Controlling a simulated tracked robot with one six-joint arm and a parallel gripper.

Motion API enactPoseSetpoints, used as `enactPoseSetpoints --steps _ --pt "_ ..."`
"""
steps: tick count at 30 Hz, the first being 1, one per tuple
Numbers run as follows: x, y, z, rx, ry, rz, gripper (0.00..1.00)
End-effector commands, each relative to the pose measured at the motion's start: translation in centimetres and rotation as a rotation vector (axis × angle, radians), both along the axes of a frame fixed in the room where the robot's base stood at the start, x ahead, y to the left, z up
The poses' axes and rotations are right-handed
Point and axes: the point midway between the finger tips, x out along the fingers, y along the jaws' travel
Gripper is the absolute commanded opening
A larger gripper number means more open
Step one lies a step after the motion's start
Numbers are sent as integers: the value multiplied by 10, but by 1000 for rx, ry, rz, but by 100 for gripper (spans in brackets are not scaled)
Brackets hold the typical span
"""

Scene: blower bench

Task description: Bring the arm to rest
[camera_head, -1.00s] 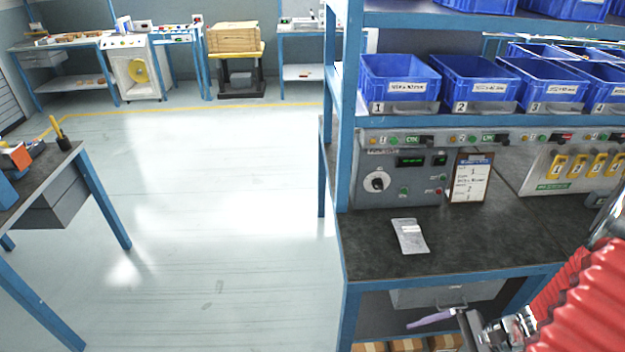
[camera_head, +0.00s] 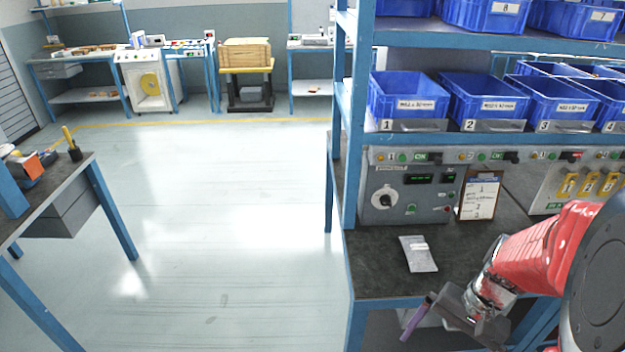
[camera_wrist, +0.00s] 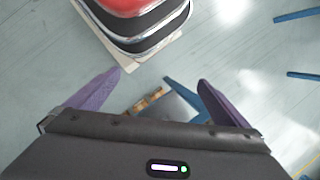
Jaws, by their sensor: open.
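My arm reaches in from the right edge of the head view, its red links bent down toward the front of the shelf bench. My gripper (camera_head: 408,332) hangs just in front of the bench's front edge, apart from what lies on the top. In the wrist view my gripper (camera_wrist: 160,77) shows two purple fingers spread wide with nothing between them. The floor lies beyond the fingertips.
The shelf bench (camera_head: 385,285) carries a pale packet (camera_head: 418,254), a control panel (camera_head: 405,190) and a clipboard (camera_head: 480,195). Blue bins (camera_head: 405,98) fill the shelves above. A side table (camera_head: 75,170) stands left, with open floor (camera_head: 220,220) between.

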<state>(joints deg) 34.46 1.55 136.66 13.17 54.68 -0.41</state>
Motion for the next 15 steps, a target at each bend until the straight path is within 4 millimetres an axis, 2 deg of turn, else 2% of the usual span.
enactPoseSetpoints --steps 15 --pt "12 30 74 -263 -214 315 100"
